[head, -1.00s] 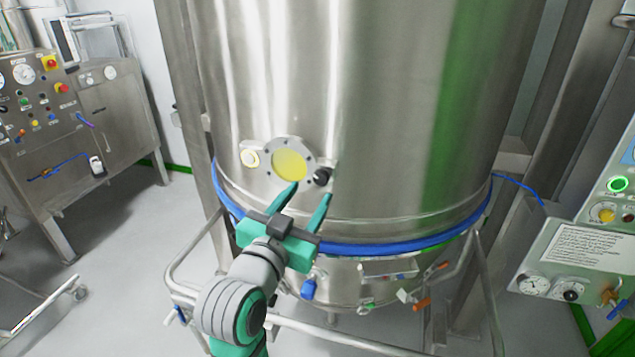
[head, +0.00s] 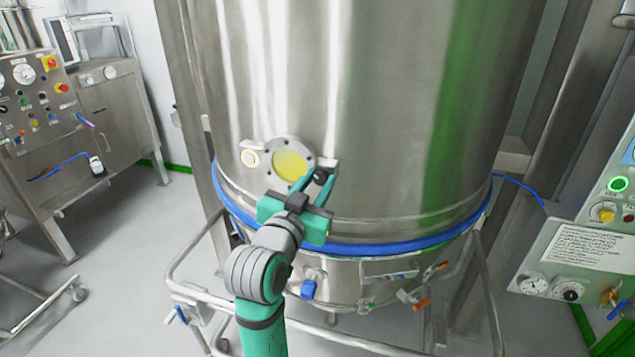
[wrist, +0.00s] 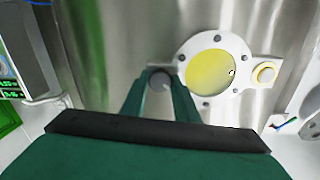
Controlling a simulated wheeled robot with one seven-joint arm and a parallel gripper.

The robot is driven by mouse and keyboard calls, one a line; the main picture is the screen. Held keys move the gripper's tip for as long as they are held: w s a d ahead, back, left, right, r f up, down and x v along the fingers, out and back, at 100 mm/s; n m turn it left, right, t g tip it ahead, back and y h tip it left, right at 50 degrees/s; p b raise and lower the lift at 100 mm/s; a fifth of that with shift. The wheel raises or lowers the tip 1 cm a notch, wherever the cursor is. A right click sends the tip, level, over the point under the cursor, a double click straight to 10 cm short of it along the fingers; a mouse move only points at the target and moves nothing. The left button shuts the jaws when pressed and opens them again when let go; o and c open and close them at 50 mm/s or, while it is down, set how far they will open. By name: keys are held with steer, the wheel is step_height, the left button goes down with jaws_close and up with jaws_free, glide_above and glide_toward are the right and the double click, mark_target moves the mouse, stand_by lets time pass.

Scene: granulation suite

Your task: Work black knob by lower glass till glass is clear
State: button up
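The lower glass (head: 291,163) is a round sight window in a bolted grey flange on the steel vessel. Its pane is yellow and looks clouded; it also shows in the wrist view (wrist: 211,73). The small black knob (head: 321,176) sits just right of the glass in the head view. In the wrist view the knob (wrist: 160,81) is left of the glass, between my fingertips. My gripper (head: 319,180) reaches up to it from below, one finger on each side. The fingers look closed against the knob, with no clear gap. They partly hide it in the head view.
A pale yellow round fitting (head: 250,159) is on the other side of the glass. A blue band (head: 375,248) circles the vessel below, above a tubular rail (head: 340,341). A control panel (head: 580,250) stands at right and a steel cabinet (head: 120,120) at left.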

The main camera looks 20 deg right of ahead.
stand_by(0.3)
steer(key=n, duration=0.7)
steer(key=shift+n, duration=0.3)
steer(key=n, duration=0.3)
steer(key=shift+n, duration=1.9)
steer(key=shift+a, duration=0.1)
steer(key=shift+f, duration=0.1)
steer(key=o, duration=1.1)
